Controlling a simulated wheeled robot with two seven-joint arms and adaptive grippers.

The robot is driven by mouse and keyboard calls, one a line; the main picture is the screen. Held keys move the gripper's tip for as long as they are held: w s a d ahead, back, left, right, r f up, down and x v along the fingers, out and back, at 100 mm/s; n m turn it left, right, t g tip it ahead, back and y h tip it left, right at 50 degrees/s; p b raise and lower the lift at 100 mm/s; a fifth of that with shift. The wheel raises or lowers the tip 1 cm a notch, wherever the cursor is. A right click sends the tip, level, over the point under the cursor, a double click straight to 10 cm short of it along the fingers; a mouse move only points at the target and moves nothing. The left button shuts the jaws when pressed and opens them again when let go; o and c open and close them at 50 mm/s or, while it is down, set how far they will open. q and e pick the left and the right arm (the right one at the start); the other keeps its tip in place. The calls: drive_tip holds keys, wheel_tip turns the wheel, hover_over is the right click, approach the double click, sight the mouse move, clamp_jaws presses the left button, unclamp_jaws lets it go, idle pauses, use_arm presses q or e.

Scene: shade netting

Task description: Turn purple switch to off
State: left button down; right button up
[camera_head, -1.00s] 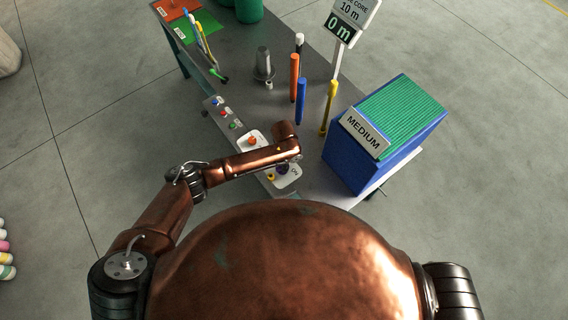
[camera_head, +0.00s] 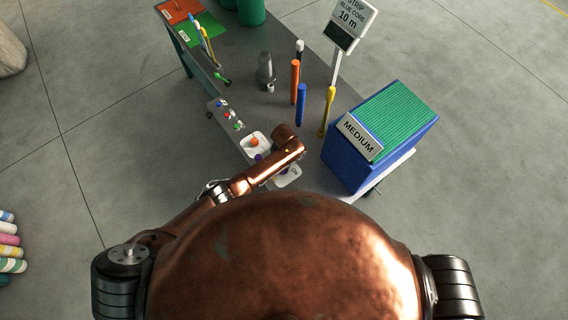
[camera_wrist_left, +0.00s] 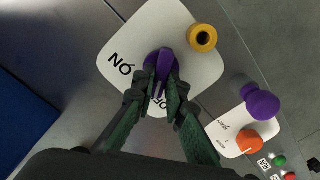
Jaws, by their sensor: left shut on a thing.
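The purple switch (camera_wrist_left: 163,63) stands on a white plate (camera_wrist_left: 118,38) with dark lettering, partly hidden by my fingers. My left gripper (camera_wrist_left: 161,80) is closed around it in the left wrist view, with a green-black finger on each side. In the head view my left arm and body hide the gripper and most of the switch; part of the white plate (camera_head: 289,178) shows beside the arm. My right gripper is not in view.
Small coloured buttons (camera_wrist_left: 279,160) lie beyond. A blue box (camera_head: 349,165) stands to the right; coloured upright rods (camera_head: 301,105) stand behind on the grey table (camera_head: 250,88).

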use_arm(q)
drive_tip(key=shift+n+p, duration=0.4)
drive_tip(key=shift+n, duration=0.7)
drive_tip(key=c, duration=2)
unclamp_jaws()
drive_tip(key=shift+o, duration=0.2)
drive_tip(key=shift+r, duration=0.1)
wheel_tip(320, 180, up, 12)
